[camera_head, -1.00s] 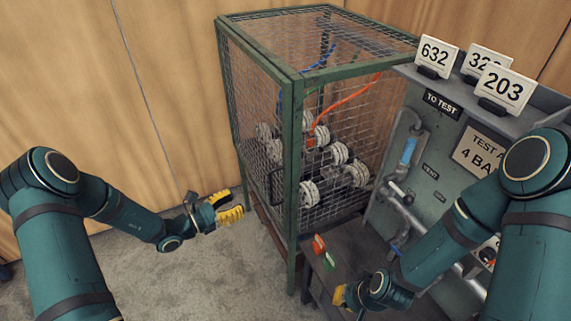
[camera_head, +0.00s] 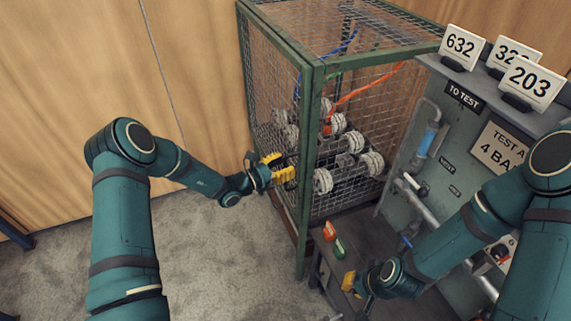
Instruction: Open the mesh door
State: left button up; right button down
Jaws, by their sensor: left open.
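The mesh door (camera_head: 272,95) is the green-framed left face of the wire cage, and it looks shut. Its dark handle is hidden behind my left gripper. My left gripper (camera_head: 277,171) is at the door's lower part near the front corner post, with its yellow fingers apart; I cannot tell whether they touch the handle. My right gripper (camera_head: 350,283) is low at the front of the grey bench, right of the cage post. Only a yellow finger of it shows clearly, so its opening cannot be told.
Inside the cage are several grey flanged pipe parts (camera_head: 345,150) and orange and blue lines. A red tag (camera_head: 329,231) and a green tag (camera_head: 340,247) lie on the bench. A test panel (camera_head: 450,140) with number cards stands right. Carpet left of the cage is clear.

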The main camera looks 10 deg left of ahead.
pick_arm(q)
jog(key=shift+w+d, duration=0.1)
jog(key=shift+d, duration=0.1)
grip_shut()
jog(key=shift+a, duration=0.1)
